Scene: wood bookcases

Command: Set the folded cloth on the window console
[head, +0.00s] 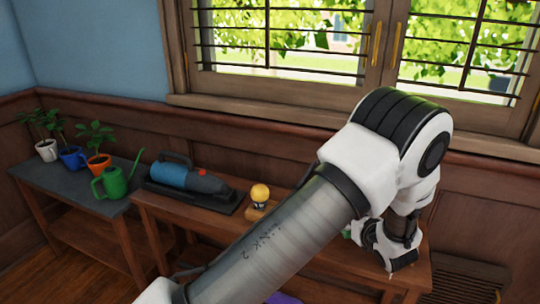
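The window console, a long wooden table (158,212), stands against the panelled wall under the window. My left arm comes in from the lower left and crosses in front of it. My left gripper (392,262) points down over the console's right part; its fingers are too small and hidden to judge. A small purple patch (284,298) shows at the bottom edge below the arm; it may be the folded cloth, but most of it is cut off or hidden. No cloth shows clearly on the console. My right gripper is out of view.
On the console are a blue-grey handheld vacuum (185,178) on a dark base and a yellow ball (260,193) on a wooden stand. A green item (347,232) shows partly behind my arm. At left, a dark-topped table (62,177) holds potted plants and a green watering can (112,183).

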